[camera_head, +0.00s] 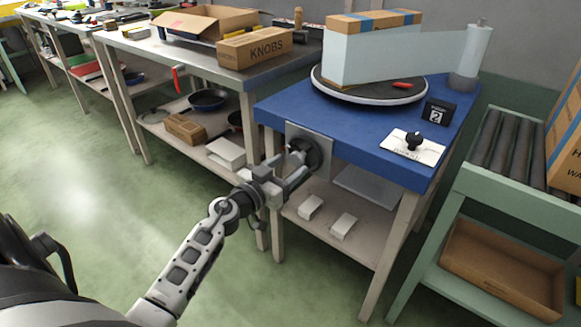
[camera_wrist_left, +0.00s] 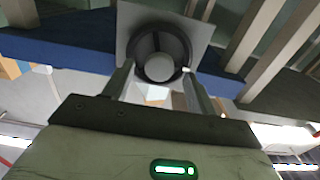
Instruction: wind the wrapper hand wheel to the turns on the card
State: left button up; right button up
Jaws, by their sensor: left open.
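The dark round hand wheel (camera_head: 308,152) sits on a grey plate (camera_head: 322,143) on the front side of the blue wrapper table (camera_head: 345,128). My left gripper (camera_head: 292,171) is open right in front of the wheel. In the left wrist view the wheel (camera_wrist_left: 160,42) and its pale hub lie ahead, between the two fingers (camera_wrist_left: 158,80); I cannot tell whether they touch it. A small black card (camera_head: 436,112) on the table shows a 2. The round turntable (camera_head: 340,93) carries a box (camera_head: 375,22) with film stretched to the roll (camera_head: 473,55). My right gripper is not in view.
A white panel (camera_head: 425,153) with a black knob lies at the table's right. A green roller conveyor (camera_head: 500,145) stands to the right. A bench with a KNOBS box (camera_head: 255,47) and pans below stands to the left. The floor (camera_head: 110,190) at left is clear.

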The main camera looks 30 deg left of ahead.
pick_arm(q)
jog(key=shift+w+d, duration=0.1)
jog(key=shift+w, duration=0.75)
jog(key=c, duration=1)
jog(key=shift+m, duration=0.4)
